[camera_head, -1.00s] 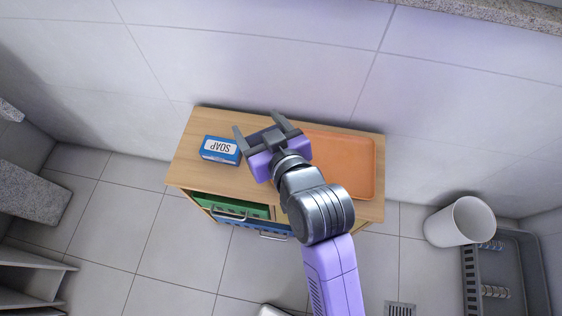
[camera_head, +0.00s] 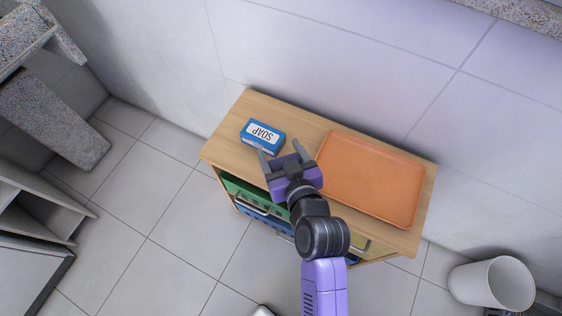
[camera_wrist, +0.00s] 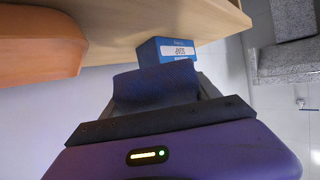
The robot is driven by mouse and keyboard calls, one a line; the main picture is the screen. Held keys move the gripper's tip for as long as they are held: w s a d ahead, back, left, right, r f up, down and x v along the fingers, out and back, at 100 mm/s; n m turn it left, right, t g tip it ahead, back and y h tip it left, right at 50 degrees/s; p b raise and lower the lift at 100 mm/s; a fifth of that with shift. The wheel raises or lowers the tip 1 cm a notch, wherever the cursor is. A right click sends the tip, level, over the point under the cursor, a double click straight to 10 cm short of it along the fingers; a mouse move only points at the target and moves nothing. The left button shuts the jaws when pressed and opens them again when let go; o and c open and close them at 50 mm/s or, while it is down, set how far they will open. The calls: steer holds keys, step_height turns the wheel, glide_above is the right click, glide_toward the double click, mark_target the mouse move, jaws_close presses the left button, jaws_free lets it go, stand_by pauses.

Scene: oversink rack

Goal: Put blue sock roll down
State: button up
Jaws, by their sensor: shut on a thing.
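A dark blue sock roll (camera_wrist: 155,88) sits between the fingers of my gripper (camera_head: 281,151), which is shut on it. In the head view the roll cannot be made out between the fingers. My gripper is near the front edge of the wooden cabinet top (camera_head: 306,122), in front of the soap box and left of the orange tray. Whether the roll touches the wood is not clear. In the wrist view the roll appears just in front of the soap box, partly covering it.
A blue soap box (camera_head: 262,137) lies on the cabinet's left part. An orange tray (camera_head: 370,178) covers much of the right. Green (camera_head: 244,189) and blue (camera_head: 252,213) drawer fronts are below the front edge.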

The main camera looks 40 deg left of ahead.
mark_target(281, 162)
steer(key=shift+f+b, duration=0.55)
steer(key=shift+f, duration=1.9)
steer(key=shift+f, duration=0.2)
steer(key=o, duration=1.3)
steer(key=shift+r, duration=0.1)
steer(key=shift+r, duration=0.2)
steer(key=v, duration=1.2)
steer(key=shift+f+p, duration=0.15)
steer(key=shift+p, duration=0.25)
steer(key=shift+d, duration=0.15)
